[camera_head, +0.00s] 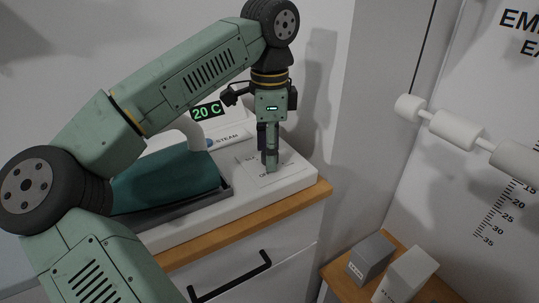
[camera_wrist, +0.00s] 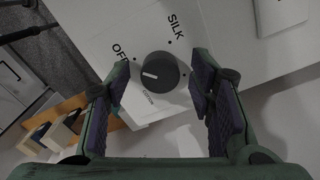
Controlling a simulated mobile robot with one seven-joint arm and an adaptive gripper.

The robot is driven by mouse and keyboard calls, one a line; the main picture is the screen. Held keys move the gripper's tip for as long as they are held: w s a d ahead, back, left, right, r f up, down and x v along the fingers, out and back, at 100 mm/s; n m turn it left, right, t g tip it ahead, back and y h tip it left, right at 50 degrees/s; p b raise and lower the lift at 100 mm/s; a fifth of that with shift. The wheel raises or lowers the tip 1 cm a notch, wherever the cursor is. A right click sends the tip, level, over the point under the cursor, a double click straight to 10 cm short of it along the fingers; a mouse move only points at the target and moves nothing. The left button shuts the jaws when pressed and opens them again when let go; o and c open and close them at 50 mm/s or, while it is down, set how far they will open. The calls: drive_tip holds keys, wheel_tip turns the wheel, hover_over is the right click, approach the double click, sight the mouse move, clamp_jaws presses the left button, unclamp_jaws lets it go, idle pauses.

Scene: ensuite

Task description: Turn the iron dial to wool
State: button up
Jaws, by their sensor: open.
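The dial (camera_wrist: 160,70) is a round dark grey knob on a white panel (camera_wrist: 150,25). A short white mark on its face points left in the wrist view, below the OFF label (camera_wrist: 120,52). No wool label shows. My gripper (camera_wrist: 160,78) is open, with a finger on each side of the dial and gaps visible. In the head view my gripper (camera_head: 270,163) points down over the panel and hides the dial.
A teal iron (camera_head: 165,178) lies on the white base (camera_head: 250,200), left of my gripper. Grey boxes (camera_head: 371,258) stand on a low wooden top at right.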

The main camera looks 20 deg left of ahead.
drive_tip(key=c, duration=1.2)
drive_tip(key=shift+o, duration=0.2)
